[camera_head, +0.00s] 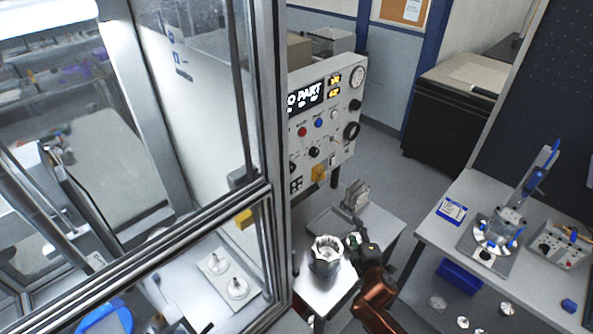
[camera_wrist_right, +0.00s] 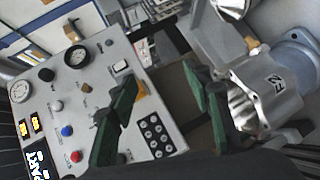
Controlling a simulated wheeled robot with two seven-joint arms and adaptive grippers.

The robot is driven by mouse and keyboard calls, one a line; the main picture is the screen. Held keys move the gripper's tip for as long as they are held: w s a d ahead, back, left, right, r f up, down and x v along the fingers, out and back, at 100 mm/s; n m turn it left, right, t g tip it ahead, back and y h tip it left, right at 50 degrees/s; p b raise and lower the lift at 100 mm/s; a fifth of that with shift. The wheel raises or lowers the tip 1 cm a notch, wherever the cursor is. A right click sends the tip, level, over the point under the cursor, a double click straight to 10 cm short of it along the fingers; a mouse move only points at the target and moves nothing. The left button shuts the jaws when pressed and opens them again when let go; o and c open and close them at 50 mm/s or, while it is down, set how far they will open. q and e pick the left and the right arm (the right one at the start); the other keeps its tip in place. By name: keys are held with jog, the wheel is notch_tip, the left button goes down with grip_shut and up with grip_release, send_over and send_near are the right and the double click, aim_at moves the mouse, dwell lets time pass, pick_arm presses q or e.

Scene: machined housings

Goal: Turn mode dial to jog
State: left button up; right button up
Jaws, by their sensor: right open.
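The control panel (camera_head: 325,140) stands right of the glazed machine, its lit display (camera_head: 304,97) ending in "O PART". It carries a large black knob (camera_head: 352,130), a smaller black knob (camera_head: 355,105) and another black knob (camera_head: 314,152). I cannot read the labels, so which one is the mode dial is unclear. In the right wrist view the panel (camera_wrist_right: 108,68) fills the left side, with the large black knob (camera_wrist_right: 76,56) at its upper part. My right gripper (camera_head: 362,243) is open and empty below the panel; its green fingers (camera_wrist_right: 162,82) are spread, apart from the knobs. My left gripper is out of view.
A machined housing (camera_head: 326,262) stands on the small table beside my right gripper, and it is close in the wrist view (camera_wrist_right: 268,88). A red button (camera_head: 302,131) and blue button (camera_head: 318,123) are on the panel. A bench (camera_head: 440,228) with a fixture is at right.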

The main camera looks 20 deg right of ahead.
jog(key=w+a+r+n+t+y, duration=0.2)
jog(key=w+r+n+t, duration=0.2)
jog(key=w+r+n, duration=0.4)
jog(key=n+g+y, duration=0.1)
jog(key=n+y, duration=1)
jog(key=n, duration=0.9)
send_near(293, 168)
jog(key=shift+n, duration=0.3)
jog(key=p+x, duration=0.2)
jog(key=x, duration=0.5)
jog(key=shift+w+a, duration=0.2)
jog(key=shift+w, duration=0.1)
jog(key=shift+w+a+f+p, duration=0.1)
jog(key=shift+w+a+p, duration=0.1)
jog(key=shift+w+p, duration=0.15)
jog(key=c, duration=1.2)
